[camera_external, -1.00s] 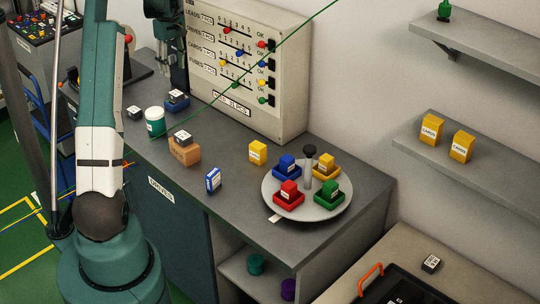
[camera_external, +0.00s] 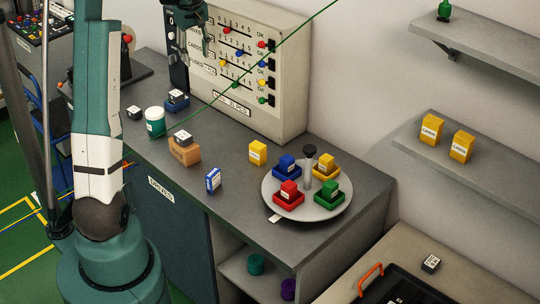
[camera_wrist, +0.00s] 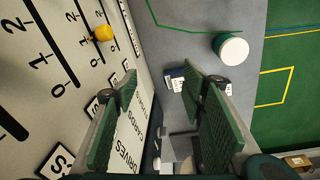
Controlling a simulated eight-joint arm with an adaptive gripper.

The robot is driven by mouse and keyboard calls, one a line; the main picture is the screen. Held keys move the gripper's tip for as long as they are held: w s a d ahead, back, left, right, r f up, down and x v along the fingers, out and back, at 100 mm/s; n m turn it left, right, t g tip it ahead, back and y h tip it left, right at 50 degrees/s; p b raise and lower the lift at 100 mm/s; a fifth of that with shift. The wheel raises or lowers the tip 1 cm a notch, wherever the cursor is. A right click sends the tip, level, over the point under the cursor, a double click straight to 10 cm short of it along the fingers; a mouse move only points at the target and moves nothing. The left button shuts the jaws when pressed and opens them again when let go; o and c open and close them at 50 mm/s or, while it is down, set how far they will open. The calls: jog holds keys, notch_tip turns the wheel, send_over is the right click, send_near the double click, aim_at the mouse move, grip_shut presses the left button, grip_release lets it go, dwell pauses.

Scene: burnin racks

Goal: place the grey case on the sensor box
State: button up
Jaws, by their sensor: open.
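Several small dark grey cases with white labels are in the external view. One (camera_external: 134,112) lies on the bench by the white jar. One (camera_external: 182,137) rests on top of a brown box (camera_external: 185,155), whose label is too small to read. One (camera_external: 177,93) sits on a blue holder (camera_external: 177,105), and one (camera_external: 431,264) lies on the lower right table. I cannot tell which box is the sensor box. My gripper (camera_external: 204,42) is raised in front of the panel, apart from the cases. In the wrist view its fingers (camera_wrist: 160,115) are apart with nothing held.
The panel (camera_external: 290,60) with coloured sliders stands close behind my gripper. A round tray (camera_external: 335,213) holds coloured blocks. The front middle of the bench is clear.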

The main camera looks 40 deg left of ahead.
jog(key=s+d+r+m+t, duration=0.1)
jog(key=s+d+r+m, duration=0.2)
jog(key=d, duration=0.6)
jog(key=s+d+r+m+t, duration=0.15)
jog(key=d+r, duration=0.25)
jog(key=d, duration=0.5)
jog(key=s+d+r+m, duration=0.2)
jog(key=s+d+r, duration=0.2)
jog(key=d, duration=0.5)
jog(key=s+d+f+m+t, duration=0.2)
jog(key=s+d+m, duration=0.2)
jog(key=s+d, duration=0.5)
jog(key=s+d+f+m+t, duration=0.1)
jog(key=s+d+m, duration=0.3)
jog(key=s+d, duration=0.6)
jog(key=shift+s+d+f+t+h, duration=0.2)
jog(key=shift+d+f+t+h, duration=0.25)
jog(key=shift+d, duration=0.6)
